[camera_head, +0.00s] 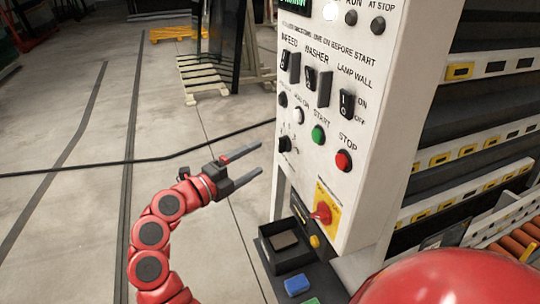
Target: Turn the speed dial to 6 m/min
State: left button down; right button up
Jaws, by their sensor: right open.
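The white washer control panel (330,150) stands to the right of my right gripper (260,162). A small black knob (284,144) with marks around it sits low on the panel's left side and looks like the speed dial; its setting is too small to read. My right gripper is open and empty, its two fingers pointing right toward that knob. A clear gap shows between the fingertips and the panel. My left gripper is not in view.
The panel also has a green start button (318,134), a red stop button (343,160), several black switches and a red rotary switch (322,213) on yellow. A black tray (285,247) stands below. A black cable (130,160) crosses the open floor.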

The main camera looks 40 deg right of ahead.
jog(key=s+a+b, duration=0.1)
jog(key=a, duration=0.8)
jog(key=shift+s+a+b, duration=0.3)
